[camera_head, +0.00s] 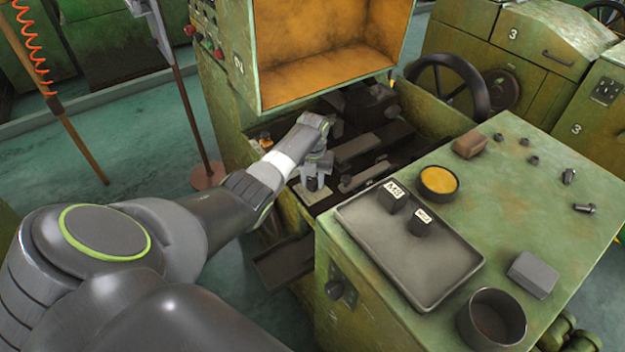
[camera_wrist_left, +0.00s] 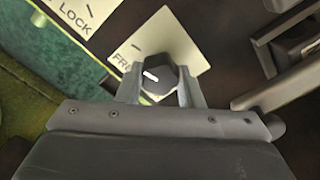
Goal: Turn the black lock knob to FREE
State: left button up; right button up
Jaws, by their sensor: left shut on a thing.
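The black lock knob (camera_wrist_left: 160,82) sits between the two fingers of my left gripper (camera_wrist_left: 162,90) in the left wrist view, and the fingers are shut on its sides. A white mark on the knob points up and to the left in that view. A pale plate (camera_wrist_left: 175,45) beside the knob carries partly hidden lettering starting "FR" and a short black tick. Another plate reading LOCK (camera_wrist_left: 75,20) lies at the upper left. In the head view my left gripper (camera_head: 314,182) reaches down into the machine bed, where the knob is hidden. My right gripper is not in view.
A green cabinet at the right bears a dark tray (camera_head: 440,270) with labelled black blocks, a yellow-filled cup (camera_head: 438,182) and an open dark cup (camera_head: 492,318). The machine's raised orange-lined guard (camera_head: 335,45) stands behind my gripper. A black handwheel (camera_head: 450,85) is farther right.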

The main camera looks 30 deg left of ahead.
aim_at(312, 180)
pick_arm(q)
jog(key=shift+w, duration=0.1)
dwell(0.3)
jog(key=o, duration=1)
jog(key=shift+c, duration=0.2)
notch_tip(312, 180, up, 18)
jog(key=shift+f+b, duration=0.25)
jog(key=shift+b, duration=0.15)
jog(key=shift+f, duration=0.1)
